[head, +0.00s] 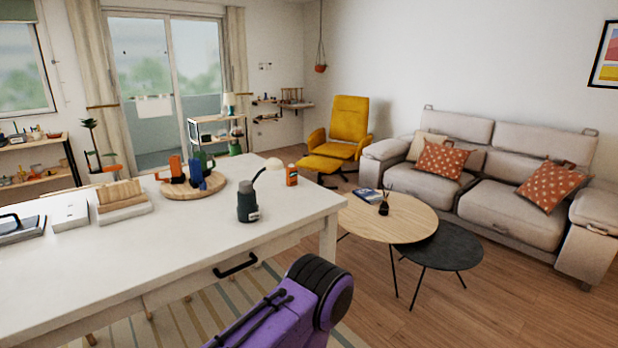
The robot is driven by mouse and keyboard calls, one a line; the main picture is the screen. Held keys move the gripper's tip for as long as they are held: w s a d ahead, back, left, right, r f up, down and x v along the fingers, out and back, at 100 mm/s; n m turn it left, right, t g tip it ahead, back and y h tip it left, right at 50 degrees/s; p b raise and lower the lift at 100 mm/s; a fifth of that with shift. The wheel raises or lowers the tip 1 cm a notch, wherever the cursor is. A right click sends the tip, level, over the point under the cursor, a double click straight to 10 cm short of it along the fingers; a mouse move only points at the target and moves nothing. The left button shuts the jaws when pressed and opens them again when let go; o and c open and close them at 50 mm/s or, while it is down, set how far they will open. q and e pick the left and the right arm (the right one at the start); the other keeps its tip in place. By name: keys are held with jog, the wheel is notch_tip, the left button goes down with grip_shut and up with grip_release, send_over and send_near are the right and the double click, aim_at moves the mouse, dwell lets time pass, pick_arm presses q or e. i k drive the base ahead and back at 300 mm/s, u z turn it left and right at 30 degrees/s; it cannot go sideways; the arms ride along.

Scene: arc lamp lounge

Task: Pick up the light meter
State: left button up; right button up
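I cannot clearly make out a light meter in the head view. On the white table (170,238) stands a dark grey, bottle-like item (247,207) with a thin bent black tube on top. Behind it are a small orange container (292,175) with a white label and a pale rounded item (273,164). A round wooden board (209,185) holds an orange item (175,167), a blue item (196,173) and a green item (207,159). Neither gripper is in view. A purple and black link of mine shows at the bottom.
A stepped wooden block (120,194) and a flat white box (70,214) lie at the table's left. A round wooden coffee table (395,222) and a lower black one (447,254) stand before the sofa (505,206). Wooden floor is clear at front right.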

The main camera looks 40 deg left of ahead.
aim_at(291, 171)
jog(key=z, duration=0.25)
jog(key=i, duration=1.55)
jog(key=u, duration=0.35)
jog(key=i, duration=0.85)
jog(key=u, duration=1.35)
jog(key=i, duration=0.8)
jog(key=u, duration=0.8)
